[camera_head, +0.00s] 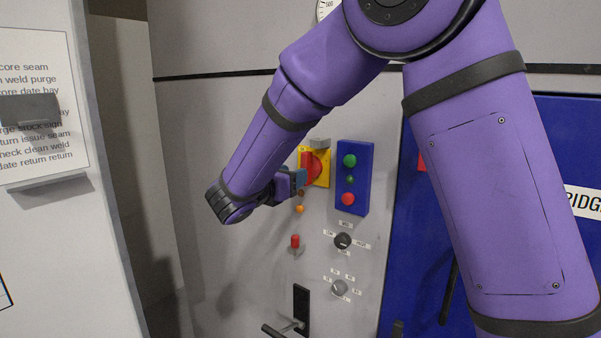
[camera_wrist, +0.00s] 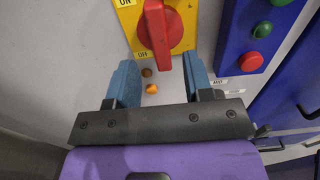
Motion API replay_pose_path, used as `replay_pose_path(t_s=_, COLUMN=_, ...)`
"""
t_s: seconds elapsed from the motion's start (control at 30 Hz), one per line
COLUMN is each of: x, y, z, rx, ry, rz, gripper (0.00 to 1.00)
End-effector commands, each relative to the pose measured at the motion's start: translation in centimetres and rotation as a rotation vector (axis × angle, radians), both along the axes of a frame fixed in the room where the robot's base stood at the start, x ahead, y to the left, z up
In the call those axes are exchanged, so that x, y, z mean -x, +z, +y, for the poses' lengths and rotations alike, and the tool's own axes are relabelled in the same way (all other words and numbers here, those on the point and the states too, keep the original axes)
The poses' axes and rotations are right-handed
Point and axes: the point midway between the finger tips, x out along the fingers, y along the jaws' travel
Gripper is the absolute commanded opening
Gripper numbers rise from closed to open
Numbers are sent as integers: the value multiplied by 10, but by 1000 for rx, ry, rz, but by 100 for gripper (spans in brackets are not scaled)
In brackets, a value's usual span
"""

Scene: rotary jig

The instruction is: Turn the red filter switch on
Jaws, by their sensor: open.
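A red rotary switch (camera_head: 313,166) is mounted on a yellow plate on the grey cabinet front. In the wrist view, the red switch (camera_wrist: 160,27) has a raised red handle that runs roughly up and down. The yellow plate (camera_wrist: 185,8) has an ON label at its upper left and an OFF label lower down, left of the handle's lower end. My gripper (camera_wrist: 158,70) is open and empty, with its blue fingers on either side below the handle. In the head view, my gripper (camera_head: 298,180) is at the plate's left side and hides part of it. I cannot tell whether the fingers touch anything.
A blue button box (camera_head: 353,178) with green and red buttons is right of the plate. An orange lamp (camera_head: 299,209), a small red toggle (camera_head: 295,241), a black knob (camera_head: 342,241), a grey knob (camera_head: 339,287) and a black door handle (camera_head: 301,305) are below.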

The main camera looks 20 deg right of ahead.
Motion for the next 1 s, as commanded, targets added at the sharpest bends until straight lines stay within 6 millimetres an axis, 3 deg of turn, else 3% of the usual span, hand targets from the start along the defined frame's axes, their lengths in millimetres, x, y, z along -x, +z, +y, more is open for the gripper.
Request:
replay_pose_path(t_s=0.2, x=22, y=0, z=31, rx=1, ry=3, rz=1, gripper=47)
replay_pose_path(t_s=0.53, x=34, y=0, z=47, rx=1, ry=1, rz=1, gripper=47)
replay_pose_path(t_s=0.83, x=36, y=1, z=43, rx=-13, ry=-8, rz=-1, gripper=47)
replay_pose_path(t_s=1.0, x=54, y=12, z=4, rx=-152, ry=-101, rz=-25, gripper=47)
